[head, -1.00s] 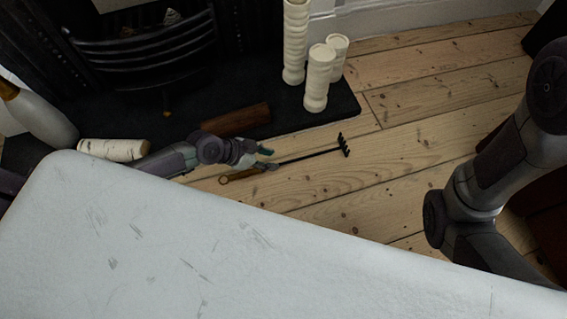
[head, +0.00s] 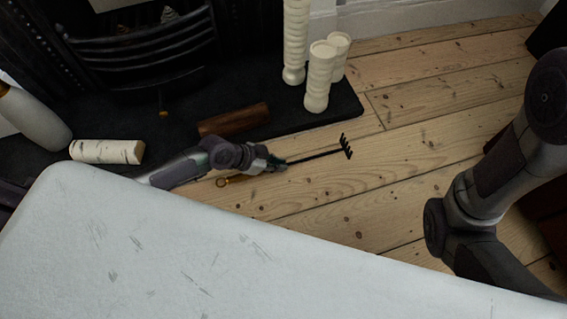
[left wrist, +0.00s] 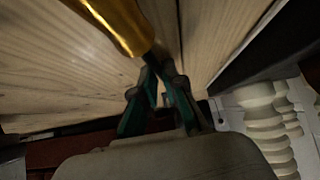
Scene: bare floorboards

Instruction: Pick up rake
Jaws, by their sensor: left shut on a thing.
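The rake (head: 318,155) has a dark shaft, a black toothed head at its right end and a wooden handle with a ring at its left end. It is over the floorboards in front of the hearth; I cannot tell whether it is touching them. My left gripper (head: 277,163) is shut on the rake near where the handle meets the shaft, hiding that part. In the left wrist view the golden-brown handle (left wrist: 122,24) runs above the green-sided fingers (left wrist: 158,92). My right arm shows at the right of the head view, but its gripper is out of view.
Behind the gripper lies a dark hearth (head: 285,122) with a brown log (head: 233,119), a birch log (head: 107,151) and cream pillars (head: 319,75). Bare floor (head: 430,150) is clear right of the rake.

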